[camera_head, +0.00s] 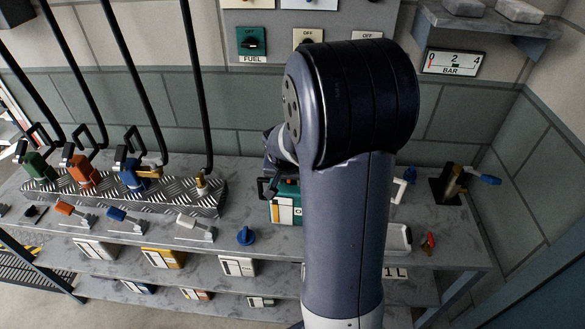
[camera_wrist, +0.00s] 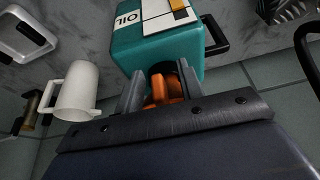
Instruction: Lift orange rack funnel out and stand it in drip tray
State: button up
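My gripper (camera_wrist: 160,80) has its two grey fingers on either side of an orange piece (camera_wrist: 158,90) in the wrist view. The piece fits the orange funnel, but only part of it shows, and I cannot tell whether the fingers press on it. The fingertips are close to a teal oil can (camera_wrist: 175,45), which also shows partly in the head view (camera_head: 288,208). In the head view my arm hides the gripper's fingers and the orange piece. I cannot make out the drip tray for certain; a pale, rounded, tray-like thing (camera_wrist: 28,35) shows at the wrist view's upper left.
A white jug (camera_wrist: 78,92) stands near the gripper. A tread-plate rack (camera_head: 130,200) with green, orange (camera_head: 82,172) and blue nozzles is on the bench's left. A blue knob (camera_head: 246,236) and a red-handled piece (camera_head: 428,242) are near the front edge. Hoses hang at left.

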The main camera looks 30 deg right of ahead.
grip_shut()
dwell(0.4)
